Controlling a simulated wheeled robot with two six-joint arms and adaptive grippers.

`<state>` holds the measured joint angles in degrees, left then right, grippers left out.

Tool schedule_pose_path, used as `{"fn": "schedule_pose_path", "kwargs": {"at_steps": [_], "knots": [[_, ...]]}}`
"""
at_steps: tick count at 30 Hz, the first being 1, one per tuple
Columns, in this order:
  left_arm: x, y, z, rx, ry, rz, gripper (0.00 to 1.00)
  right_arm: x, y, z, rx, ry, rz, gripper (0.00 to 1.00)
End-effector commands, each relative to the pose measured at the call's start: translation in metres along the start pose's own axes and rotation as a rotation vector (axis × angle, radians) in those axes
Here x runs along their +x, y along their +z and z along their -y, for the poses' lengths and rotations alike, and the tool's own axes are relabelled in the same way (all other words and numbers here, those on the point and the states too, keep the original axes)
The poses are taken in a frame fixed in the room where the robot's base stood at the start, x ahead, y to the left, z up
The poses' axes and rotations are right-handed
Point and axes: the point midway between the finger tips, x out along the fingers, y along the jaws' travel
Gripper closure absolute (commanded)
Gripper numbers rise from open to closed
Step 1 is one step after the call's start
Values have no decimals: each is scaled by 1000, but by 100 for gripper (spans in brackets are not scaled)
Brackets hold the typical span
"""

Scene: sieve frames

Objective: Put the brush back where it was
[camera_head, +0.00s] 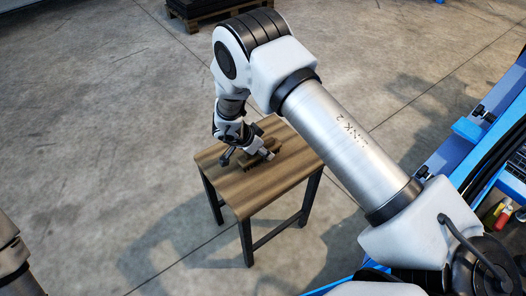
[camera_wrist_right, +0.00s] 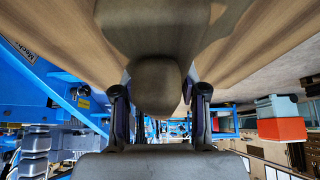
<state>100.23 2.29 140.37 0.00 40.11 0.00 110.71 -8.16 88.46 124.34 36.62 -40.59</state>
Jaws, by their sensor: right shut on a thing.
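The brush (camera_head: 256,160), brown with dark bristles along its lower edge, is at the top of the small wooden table (camera_head: 248,193). My right gripper (camera_head: 246,156) reaches down to it from above and is shut on it, one finger on each side. In the right wrist view the brush (camera_wrist_right: 157,84) shows as a rounded brown shape between the two fingertips of my right gripper (camera_wrist_right: 160,92). I cannot tell whether the brush touches the table top. My left gripper is out of view.
The table stands on dark legs on a bare concrete floor (camera_head: 90,120) with free room around its left side. A dark stack on a pallet (camera_head: 205,18) is at the back. Blue equipment (camera_head: 480,120) lines the right side. In the right wrist view a red and grey box (camera_wrist_right: 281,128) stands beyond.

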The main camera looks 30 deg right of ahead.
Motion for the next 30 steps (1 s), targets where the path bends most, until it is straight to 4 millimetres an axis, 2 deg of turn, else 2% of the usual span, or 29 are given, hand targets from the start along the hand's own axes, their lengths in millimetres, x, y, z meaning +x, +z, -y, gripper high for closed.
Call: {"fn": "schedule_pose_path", "kwargs": {"at_steps": [7, 8, 9, 10, 21, 26, 30], "knots": [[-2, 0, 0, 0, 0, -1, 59, 1, 1, 0, 0, 0, 0, 100], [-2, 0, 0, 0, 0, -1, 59, 2, 1, 0, 0, 0, 0, 54], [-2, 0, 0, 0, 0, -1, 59, 1, 1, 0, 0, -1, 0, 40], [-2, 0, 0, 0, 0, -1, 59, 1, 1, 0, 0, -1, 0, 33], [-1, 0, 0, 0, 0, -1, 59, -2, -1, 0, 1, -1, 0, 33], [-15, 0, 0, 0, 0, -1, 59, -34, -3, 0, -1, -3, -1, 33], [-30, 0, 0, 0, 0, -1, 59, -73, -4, 1, 0, -5, -1, 33]]}}
